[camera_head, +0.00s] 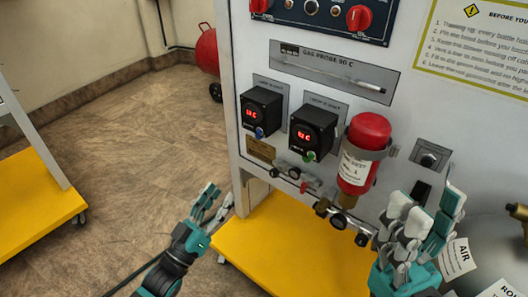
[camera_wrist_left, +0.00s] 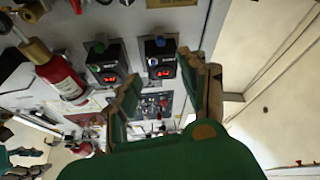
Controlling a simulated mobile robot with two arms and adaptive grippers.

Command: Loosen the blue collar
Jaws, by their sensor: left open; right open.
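A small blue round part, which looks like the blue collar (camera_head: 259,132), sits at the lower front of the left black display box (camera_head: 261,108) on the panel. It also shows in the left wrist view (camera_wrist_left: 159,41), where the picture is upside down. My left gripper (camera_head: 217,198) is open and empty, below and left of the box, apart from the panel. In the left wrist view its spread fingers (camera_wrist_left: 165,85) point toward the boxes. My right gripper (camera_head: 425,212) is open and empty at the lower right, in front of the panel's lower part.
A second black box (camera_head: 313,131) with a green part (camera_head: 310,156) stands to the right. A red bottle (camera_head: 368,135) hangs beside it, with pipework and gauges (camera_head: 337,221) below. A yellow base (camera_head: 275,245) juts out underneath.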

